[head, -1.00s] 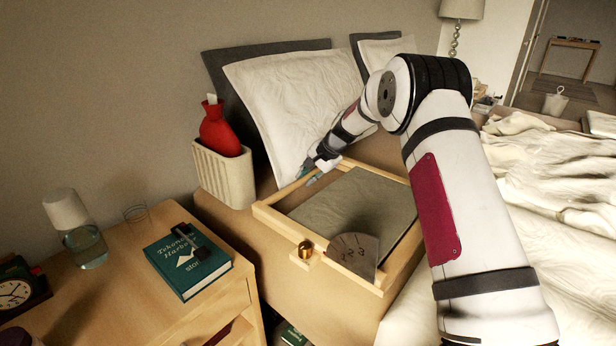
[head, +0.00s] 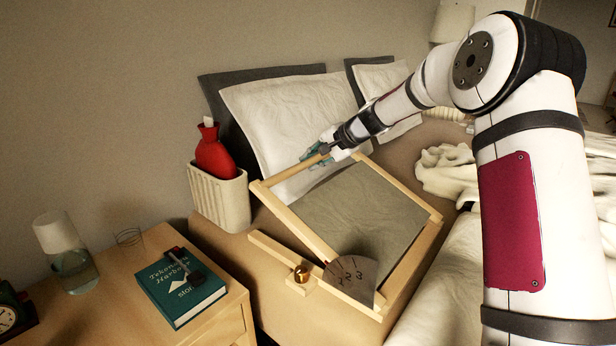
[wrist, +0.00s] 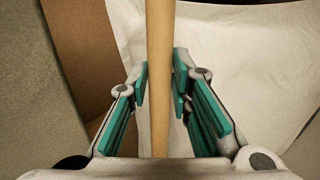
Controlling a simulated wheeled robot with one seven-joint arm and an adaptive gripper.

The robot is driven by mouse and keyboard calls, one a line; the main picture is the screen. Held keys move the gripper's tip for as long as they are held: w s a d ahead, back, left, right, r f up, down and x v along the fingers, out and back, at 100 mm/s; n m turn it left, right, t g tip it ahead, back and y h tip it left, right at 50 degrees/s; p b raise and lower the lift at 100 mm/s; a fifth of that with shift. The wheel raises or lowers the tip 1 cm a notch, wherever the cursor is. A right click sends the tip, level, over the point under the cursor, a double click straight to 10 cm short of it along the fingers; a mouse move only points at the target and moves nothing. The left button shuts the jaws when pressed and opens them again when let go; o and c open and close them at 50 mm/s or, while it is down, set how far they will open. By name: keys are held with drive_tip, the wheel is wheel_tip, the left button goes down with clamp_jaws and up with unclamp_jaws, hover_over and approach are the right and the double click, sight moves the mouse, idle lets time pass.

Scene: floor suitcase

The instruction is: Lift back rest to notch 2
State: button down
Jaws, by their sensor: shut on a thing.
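The back rest (head: 360,215) is a pale wooden frame with a grey fabric panel, tilted up from its base on the bed. A fan-shaped dial plate (head: 352,272) with numbered marks stands at its lower near corner. The raised side rail meets the dial near its left edge; I cannot tell exactly which notch. A brass knob (head: 301,274) sits on the base rail beside the dial. My gripper (head: 322,153) is at the raised top bar. In the wrist view, the teal fingers of my gripper (wrist: 161,78) are around the bar (wrist: 160,35), one on each side.
White and dark pillows (head: 285,115) stand behind the back rest. A cream ribbed holder (head: 219,200) with a red bottle is left of it. The nightstand (head: 115,300) holds a teal book (head: 180,288), a glass carafe (head: 68,255) and a clock. Rumpled bedding lies right.

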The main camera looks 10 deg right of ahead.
drive_tip(key=w+r+p+v, duration=0.1)
drive_tip(key=p+v, duration=0.2)
drive_tip(key=v, duration=1.1)
drive_tip(key=shift+s+r, duration=0.3)
drive_tip(key=c, duration=1.4)
unclamp_jaws()
drive_tip(key=shift+d, duration=0.1)
drive_tip(key=shift+c, duration=0.2)
drive_tip(key=shift+r, duration=0.15)
drive_tip(key=shift+w+a+r, duration=0.1)
drive_tip(key=shift+a+r, duration=0.05)
drive_tip(key=shift+a, duration=0.05)
drive_tip(key=v, duration=1.2)
